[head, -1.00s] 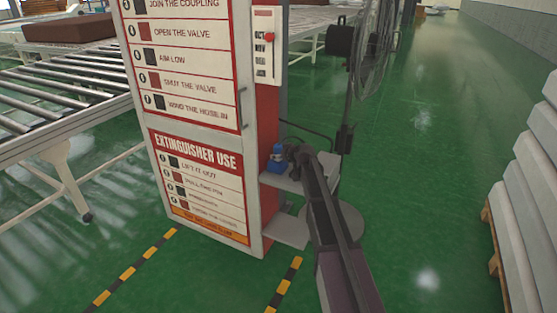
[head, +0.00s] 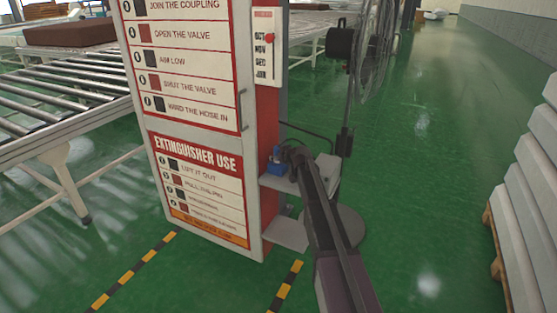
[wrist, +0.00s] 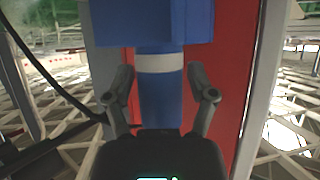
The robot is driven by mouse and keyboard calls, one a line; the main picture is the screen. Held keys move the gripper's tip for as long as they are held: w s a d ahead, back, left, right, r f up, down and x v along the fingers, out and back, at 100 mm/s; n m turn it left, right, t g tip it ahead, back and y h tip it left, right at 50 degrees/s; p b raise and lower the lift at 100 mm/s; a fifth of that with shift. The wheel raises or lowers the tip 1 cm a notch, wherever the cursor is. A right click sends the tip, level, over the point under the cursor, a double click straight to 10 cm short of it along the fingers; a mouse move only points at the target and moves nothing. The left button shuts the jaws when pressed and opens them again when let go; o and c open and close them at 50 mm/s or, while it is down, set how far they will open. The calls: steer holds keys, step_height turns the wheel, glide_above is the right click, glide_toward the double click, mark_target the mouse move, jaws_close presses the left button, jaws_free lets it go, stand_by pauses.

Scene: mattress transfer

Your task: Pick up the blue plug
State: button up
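The blue plug (head: 271,168) sits on the upper grey side shelf of the red and white cabinet in the head view, partly hidden by my gripper (head: 287,154). In the wrist view the plug (wrist: 160,100) stands in the middle, with a wide blue block at the top, a white band and a narrower blue part below. My gripper (wrist: 162,97) is open, with one finger on each side of the narrower part. A gap shows at the right finger; the left finger is close to the plug, and I cannot tell if it touches.
The cabinet (head: 200,134) stands directly left of the arm. A lower shelf (head: 287,234) is under the plug's shelf (head: 272,184). A fan (head: 372,55) stands behind, a roller conveyor (head: 60,92) at left, stacked mattresses (head: 525,205) at right. The green floor between is clear.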

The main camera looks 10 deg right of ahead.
jaws_close()
steer(key=shift+r, duration=0.2)
step_height(320, 180, up, 10)
steer(key=p, duration=1)
steer(key=shift+f, duration=0.2)
stand_by(0.4)
